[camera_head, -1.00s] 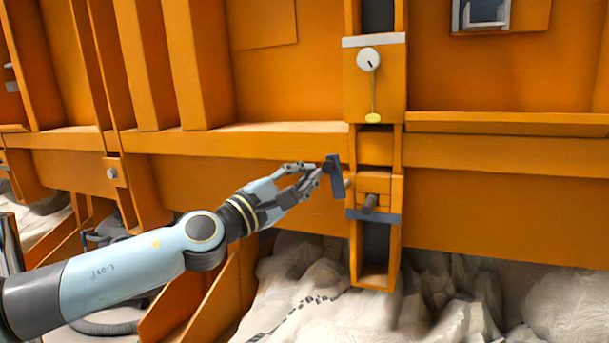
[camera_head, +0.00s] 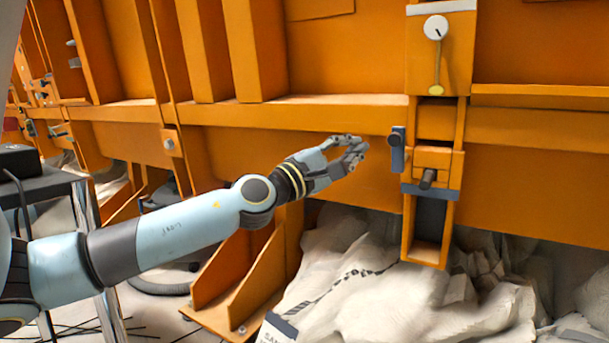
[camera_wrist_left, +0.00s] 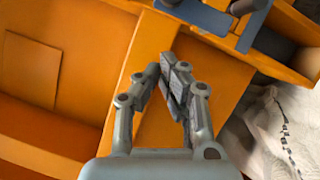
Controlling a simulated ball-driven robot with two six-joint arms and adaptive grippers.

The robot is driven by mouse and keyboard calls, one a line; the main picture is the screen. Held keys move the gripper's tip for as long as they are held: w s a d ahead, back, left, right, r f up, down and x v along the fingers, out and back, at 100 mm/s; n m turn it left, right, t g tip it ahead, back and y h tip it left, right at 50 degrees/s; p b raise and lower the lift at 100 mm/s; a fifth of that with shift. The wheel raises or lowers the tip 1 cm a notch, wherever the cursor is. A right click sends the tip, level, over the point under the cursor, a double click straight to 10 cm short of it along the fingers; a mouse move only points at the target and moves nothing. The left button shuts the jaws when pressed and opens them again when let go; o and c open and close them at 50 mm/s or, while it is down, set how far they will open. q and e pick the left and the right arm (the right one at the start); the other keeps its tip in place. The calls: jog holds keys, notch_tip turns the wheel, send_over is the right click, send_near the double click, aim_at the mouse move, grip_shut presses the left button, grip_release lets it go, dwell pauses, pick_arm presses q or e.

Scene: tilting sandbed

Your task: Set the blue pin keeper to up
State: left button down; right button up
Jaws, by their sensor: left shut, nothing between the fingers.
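The blue pin keeper (camera_head: 398,158) is a small blue upright plate with a dark round knob by its upper left. It sits just left of the orange block (camera_head: 433,158) that holds a dark pin (camera_head: 427,179). In the wrist view a blue plate, seemingly the keeper (camera_wrist_left: 204,16), shows at the top edge, partly cut off. My left gripper (camera_head: 360,148) is left of the keeper, with a gap between them. Its fingers (camera_wrist_left: 164,78) are shut and empty in the wrist view. My right gripper is not in view.
A white dial (camera_head: 436,27) with a yellow-tipped rod is above the block. A horizontal orange ledge (camera_head: 300,113) runs behind my arm. Pale sacks or rock-like lumps (camera_head: 360,270) lie below. A dark table (camera_head: 38,185) stands at the left.

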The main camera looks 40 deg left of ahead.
pick_arm(q)
jog(key=p+v, duration=0.2)
jog(key=v, duration=0.8)
jog(key=d+f+n+g+y+p, duration=0.1)
jog(key=d+f+n+g+p, duration=0.15)
jog(key=n, duration=0.85)
jog(key=d+f+n+g+y+p, duration=0.1)
jog(key=d+f+n, duration=0.25)
jog(key=n, duration=0.65)
jog(key=w+d+r+n+t+y+p, duration=0.25)
jog(key=d+r+n+p, duration=0.35)
jog(key=d+r+n, duration=0.8)
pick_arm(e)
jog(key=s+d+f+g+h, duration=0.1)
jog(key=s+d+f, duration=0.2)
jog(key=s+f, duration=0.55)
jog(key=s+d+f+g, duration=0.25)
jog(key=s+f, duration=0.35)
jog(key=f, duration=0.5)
pick_arm(q)
jog(key=w+a+f+n+b, duration=0.1)
jog(key=w+a+f+n, duration=0.2)
jog(key=w+a, duration=0.4)
jog(key=shift+w, duration=0.35)
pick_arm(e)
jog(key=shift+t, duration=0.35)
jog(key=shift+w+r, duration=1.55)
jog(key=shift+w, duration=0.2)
